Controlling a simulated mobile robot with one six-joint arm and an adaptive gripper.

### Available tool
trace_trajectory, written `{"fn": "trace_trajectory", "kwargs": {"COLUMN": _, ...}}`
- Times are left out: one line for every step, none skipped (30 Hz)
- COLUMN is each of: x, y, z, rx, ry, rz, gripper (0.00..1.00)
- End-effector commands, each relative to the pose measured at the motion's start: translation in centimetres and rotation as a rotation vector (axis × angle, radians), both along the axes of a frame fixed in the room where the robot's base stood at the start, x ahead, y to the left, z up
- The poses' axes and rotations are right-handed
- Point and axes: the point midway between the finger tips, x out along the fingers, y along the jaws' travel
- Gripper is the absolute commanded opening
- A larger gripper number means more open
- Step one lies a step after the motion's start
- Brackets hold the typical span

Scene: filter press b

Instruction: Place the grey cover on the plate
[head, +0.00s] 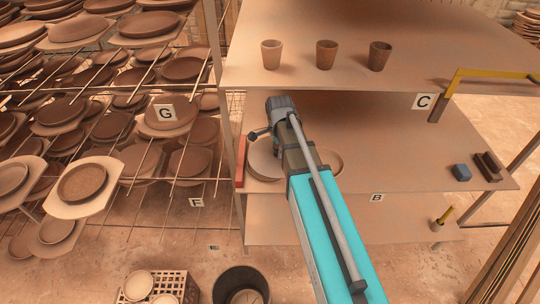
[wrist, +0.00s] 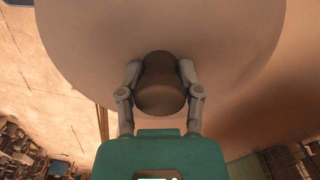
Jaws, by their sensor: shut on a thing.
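My gripper (wrist: 160,72) is shut on the dark brown knob (wrist: 161,92) of the grey cover (wrist: 90,50), with one finger on each side of the knob. The cover is a wide pale disc filling the upper part of the wrist view. In the head view, a pale round shape that looks like the cover (head: 259,158) shows left of my arm at the middle shelf, partly hidden by the arm. A brownish rim shows just below it. A tan round piece (head: 331,161) shows right of my arm; I cannot tell which piece is the plate.
Three cups (head: 326,54) stand on the top shelf (head: 300,80). A red block (head: 239,162) is at the middle shelf's left end. Racks of plates fill the left. A black bucket (head: 241,283) stands below.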

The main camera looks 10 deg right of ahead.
Motion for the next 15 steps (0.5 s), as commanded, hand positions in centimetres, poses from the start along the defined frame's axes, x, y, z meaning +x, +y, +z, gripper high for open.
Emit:
{"fn": "trace_trajectory", "kwargs": {"x": 1.3, "y": 0.1, "z": -0.8, "rx": 0.0, "ry": 0.0, "rz": 0.0, "gripper": 0.0}}
{"fn": "trace_trajectory", "kwargs": {"x": 1.8, "y": 0.1, "z": -1.0, "rx": 0.0, "ry": 0.0, "rz": 0.0, "gripper": 0.0}}
{"fn": "trace_trajectory", "kwargs": {"x": 2.5, "y": 0.2, "z": -1.3, "rx": 0.0, "ry": 0.0, "rz": 0.0, "gripper": 0.0}}
{"fn": "trace_trajectory", "kwargs": {"x": 3.0, "y": 0.2, "z": -1.6, "rx": 0.0, "ry": 0.0, "rz": 0.0, "gripper": 0.0}}
{"fn": "trace_trajectory", "kwargs": {"x": 3.6, "y": 0.3, "z": -1.8, "rx": 0.0, "ry": 0.0, "rz": 0.0, "gripper": 0.0}}
{"fn": "trace_trajectory", "kwargs": {"x": 4.3, "y": 0.3, "z": -2.1, "rx": 0.0, "ry": 0.0, "rz": 0.0, "gripper": 0.0}}
{"fn": "trace_trajectory", "kwargs": {"x": 4.8, "y": 0.4, "z": -2.4, "rx": 0.0, "ry": 0.0, "rz": 0.0, "gripper": 0.0}}
{"fn": "trace_trajectory", "kwargs": {"x": 5.3, "y": 0.4, "z": -2.6, "rx": 0.0, "ry": 0.0, "rz": 0.0, "gripper": 0.0}}
{"fn": "trace_trajectory", "kwargs": {"x": 6.0, "y": 0.5, "z": -2.9, "rx": 0.0, "ry": 0.0, "rz": 0.0, "gripper": 0.0}}
{"fn": "trace_trajectory", "kwargs": {"x": 6.5, "y": 0.5, "z": -3.1, "rx": 0.0, "ry": 0.0, "rz": 0.0, "gripper": 0.0}}
{"fn": "trace_trajectory", "kwargs": {"x": 7.0, "y": 0.5, "z": -3.4, "rx": 0.0, "ry": 0.0, "rz": 0.0, "gripper": 0.0}}
{"fn": "trace_trajectory", "kwargs": {"x": 7.3, "y": 0.6, "z": -3.8, "rx": 0.0, "ry": 0.0, "rz": 0.0, "gripper": 0.0}}
{"fn": "trace_trajectory", "kwargs": {"x": 7.4, "y": 0.6, "z": -4.1, "rx": 0.0, "ry": 0.0, "rz": 0.0, "gripper": 0.0}}
{"fn": "trace_trajectory", "kwargs": {"x": 7.6, "y": 0.6, "z": -4.4, "rx": 0.0, "ry": 0.0, "rz": -0.001, "gripper": 0.0}}
{"fn": "trace_trajectory", "kwargs": {"x": 7.9, "y": 0.6, "z": -4.8, "rx": 0.0, "ry": 0.0, "rz": -0.001, "gripper": 0.0}}
